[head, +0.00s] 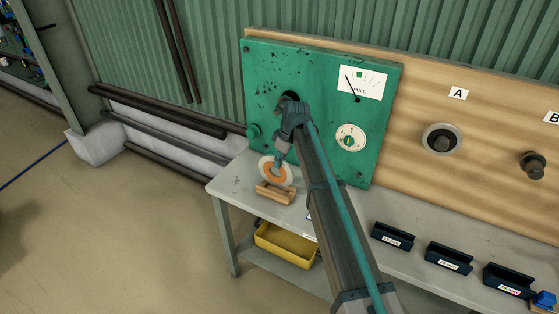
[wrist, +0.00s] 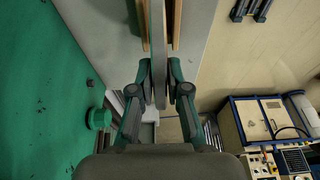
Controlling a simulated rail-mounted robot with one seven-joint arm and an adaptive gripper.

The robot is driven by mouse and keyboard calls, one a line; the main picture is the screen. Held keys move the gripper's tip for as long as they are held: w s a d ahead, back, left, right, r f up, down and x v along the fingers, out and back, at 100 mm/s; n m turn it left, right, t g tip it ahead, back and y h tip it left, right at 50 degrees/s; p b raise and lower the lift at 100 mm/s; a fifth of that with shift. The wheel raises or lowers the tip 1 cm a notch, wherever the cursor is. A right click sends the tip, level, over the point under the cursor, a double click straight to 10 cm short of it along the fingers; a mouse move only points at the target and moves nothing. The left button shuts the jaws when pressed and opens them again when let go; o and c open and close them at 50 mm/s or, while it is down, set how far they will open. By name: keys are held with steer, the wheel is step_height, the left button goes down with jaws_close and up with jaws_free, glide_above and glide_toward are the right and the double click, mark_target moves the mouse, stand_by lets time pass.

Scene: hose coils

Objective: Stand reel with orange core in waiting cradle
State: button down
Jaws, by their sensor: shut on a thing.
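The reel (head: 269,174) has pale round flanges and an orange core. It stands upright on edge at the left end of the bench, right over the wooden cradle (head: 274,195). My gripper (head: 281,160) is shut on the reel from above. In the wrist view the reel (wrist: 158,45) shows edge-on between my gripper's fingers (wrist: 159,88). The cradle's wooden rails (wrist: 177,25) show on both sides of the reel there. I cannot tell whether the reel's lower edge rests in the cradle or hangs just above it.
A green panel (head: 265,80) with a pull gauge (head: 361,82) and a dial (head: 350,137) stands close behind my gripper. Dark labelled holders (head: 392,236) line the bench (head: 238,182) to the right. A yellow tray (head: 285,246) sits on the lower shelf.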

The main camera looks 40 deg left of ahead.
mark_target(280, 170)
steer(key=shift+f+b, duration=0.75)
steer(key=shift+f, duration=1.1)
stand_by(0.3)
steer(key=c, duration=1.1)
jaws_free()
steer(key=shift+o, duration=0.4)
steer(key=shift+r, duration=0.2)
steer(key=shift+p+v, duration=1.4)
steer(key=shift+v, duration=2)
